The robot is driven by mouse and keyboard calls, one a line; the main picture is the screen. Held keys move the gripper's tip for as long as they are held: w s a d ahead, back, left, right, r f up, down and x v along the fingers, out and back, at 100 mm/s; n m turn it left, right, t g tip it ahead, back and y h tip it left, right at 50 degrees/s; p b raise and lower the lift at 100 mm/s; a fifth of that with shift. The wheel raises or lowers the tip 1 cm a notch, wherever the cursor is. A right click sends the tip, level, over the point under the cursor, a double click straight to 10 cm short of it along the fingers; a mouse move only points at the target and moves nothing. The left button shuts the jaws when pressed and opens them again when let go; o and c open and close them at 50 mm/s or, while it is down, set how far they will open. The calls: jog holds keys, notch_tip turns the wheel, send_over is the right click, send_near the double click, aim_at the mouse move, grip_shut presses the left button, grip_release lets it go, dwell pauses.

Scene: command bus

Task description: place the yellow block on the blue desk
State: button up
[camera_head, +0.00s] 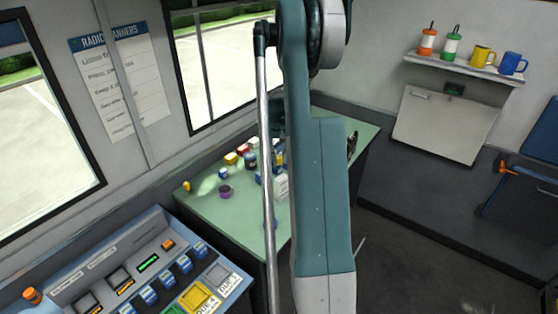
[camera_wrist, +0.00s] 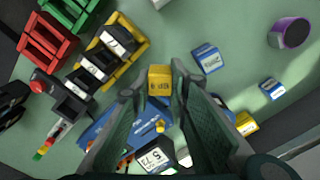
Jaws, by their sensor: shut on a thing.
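A small yellow block (camera_wrist: 160,80) with dark marks on its face shows between the fingertips of my gripper (camera_wrist: 156,86) in the wrist view. My gripper is shut on it, above the green table. In the head view my own arm hides the gripper and the held block. A flat blue surface (camera_wrist: 97,131) lies below and partly behind the left finger in the wrist view; I cannot tell whether it is the blue desk. In the head view a light blue console desk (camera_head: 133,246) with buttons stands at lower left.
The green table (camera_head: 208,207) carries a purple roll (camera_wrist: 290,33), blue blocks (camera_wrist: 207,58), another yellow block (camera_wrist: 246,123) and red (camera_wrist: 43,38), green and yellow-black racks. Windows and a wall shelf (camera_head: 465,68) with mugs stand behind. Bare table shows around the purple roll.

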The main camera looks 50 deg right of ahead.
dwell(0.8)
jog(key=w+a+r+n, duration=0.1)
jog(key=w+a, duration=0.4)
jog(key=a, duration=0.5)
jog(key=w+a+r+n, duration=0.15)
jog(key=w+a, duration=0.35)
jog(key=a, duration=0.5)
jog(key=w+a+r+n, duration=0.15)
jog(key=w+a, duration=0.35)
jog(key=a, duration=0.5)
jog(key=w+a+r+n+b, duration=0.1)
jog(key=a+n, duration=0.4)
jog(key=a, duration=2.9)
jog(key=shift+w+a+r, duration=0.2)
jog(key=shift+w+r, duration=0.1)
jog(key=shift+r, duration=0.15)
